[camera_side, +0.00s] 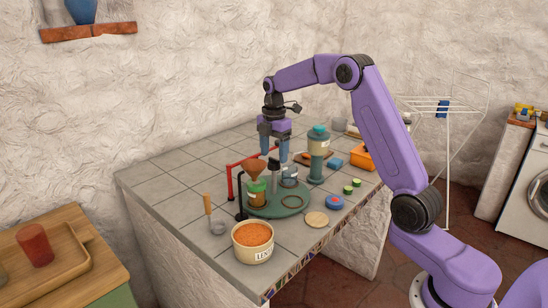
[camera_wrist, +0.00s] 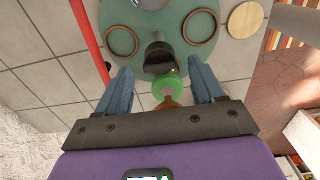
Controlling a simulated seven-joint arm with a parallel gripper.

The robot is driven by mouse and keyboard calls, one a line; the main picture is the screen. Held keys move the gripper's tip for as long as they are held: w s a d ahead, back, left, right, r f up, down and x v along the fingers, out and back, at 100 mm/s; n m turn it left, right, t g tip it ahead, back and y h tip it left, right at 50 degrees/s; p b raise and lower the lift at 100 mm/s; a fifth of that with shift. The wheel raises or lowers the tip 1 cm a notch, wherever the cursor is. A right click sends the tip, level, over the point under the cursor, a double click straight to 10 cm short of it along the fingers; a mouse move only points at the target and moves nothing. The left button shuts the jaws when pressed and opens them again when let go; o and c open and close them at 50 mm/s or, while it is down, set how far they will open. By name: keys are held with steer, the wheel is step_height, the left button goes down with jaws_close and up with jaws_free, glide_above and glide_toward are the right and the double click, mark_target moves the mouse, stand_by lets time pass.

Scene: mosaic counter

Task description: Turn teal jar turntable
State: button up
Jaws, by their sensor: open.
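The round teal turntable (camera_side: 277,208) lies on the tiled counter; its green disc also fills the upper middle of the wrist view (camera_wrist: 180,50). A dark upright post with a knob (camera_side: 274,173) stands near its middle, and the knob shows between my fingers in the wrist view (camera_wrist: 158,56). A jar with a green lid and amber contents (camera_side: 256,193) stands on the turntable; its lid shows below the knob (camera_wrist: 167,85). A grey glass jar (camera_side: 289,178) stands at the far side. Ring-marked places (camera_wrist: 122,40) are empty. My gripper (camera_side: 275,152) is open, pointing down above the turntable (camera_wrist: 162,84).
A red rail (camera_side: 230,185) runs at left.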

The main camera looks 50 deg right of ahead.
mark_target(274, 178)
steer(key=shift+f, duration=1.1)
jaws_close()
